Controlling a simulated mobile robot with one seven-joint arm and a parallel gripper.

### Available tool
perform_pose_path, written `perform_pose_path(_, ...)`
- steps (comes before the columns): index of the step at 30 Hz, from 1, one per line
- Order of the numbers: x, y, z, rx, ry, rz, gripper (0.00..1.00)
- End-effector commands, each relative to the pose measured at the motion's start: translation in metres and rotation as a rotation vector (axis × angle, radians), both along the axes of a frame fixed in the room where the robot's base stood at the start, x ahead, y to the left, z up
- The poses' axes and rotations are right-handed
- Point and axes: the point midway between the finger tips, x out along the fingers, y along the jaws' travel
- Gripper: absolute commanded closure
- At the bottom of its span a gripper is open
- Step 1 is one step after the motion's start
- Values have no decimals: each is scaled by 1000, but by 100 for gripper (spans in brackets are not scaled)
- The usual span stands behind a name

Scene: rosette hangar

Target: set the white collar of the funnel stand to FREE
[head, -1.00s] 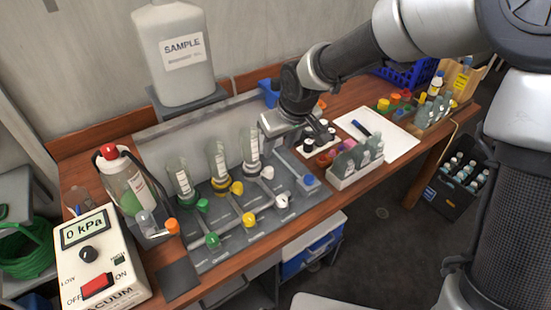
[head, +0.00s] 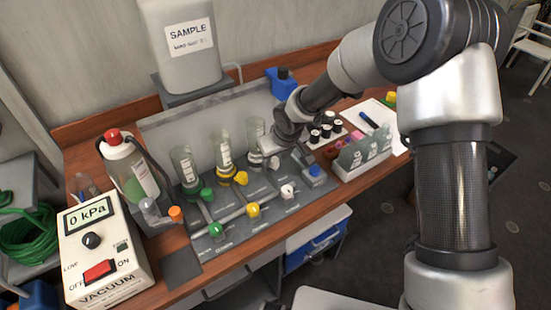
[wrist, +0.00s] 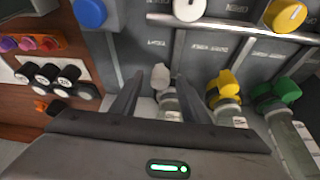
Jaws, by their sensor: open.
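The funnel stand (head: 232,235) holds three clear funnels with green, yellow and white fittings. Its white collar is at the neck of the right-hand funnel (head: 256,132), mostly hidden by my gripper (head: 270,152) in the head view. In the wrist view, a white fitting (wrist: 160,76) at that funnel's neck shows between the two fingers of my gripper (wrist: 160,84). The fingers are open, one on each side, with a visible gap to it. I cannot tell whether they touch the collar, nor read its setting. A second white knob (head: 288,190) sits lower, at the stand's front pipe.
Yellow (wrist: 222,84) and green (wrist: 278,92) fittings lie close right of my fingers in the wrist view. A blue knob (head: 315,171) and black-capped vials (head: 326,131) stand near. The vacuum box (head: 103,253) and SAMPLE bottle (head: 185,50) are farther away.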

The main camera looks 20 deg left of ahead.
Motion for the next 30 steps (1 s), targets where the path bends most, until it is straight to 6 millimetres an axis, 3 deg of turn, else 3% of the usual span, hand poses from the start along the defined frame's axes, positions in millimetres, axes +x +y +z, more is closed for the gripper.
perform_pose_path(5,0,0,0,0,0,0,58)
perform_pose_path(13,0,0,0,-1,1,0,100)
perform_pose_path(23,-2,1,-3,-1,0,-18,100)
perform_pose_path(30,-10,6,-8,-2,-4,-127,100)
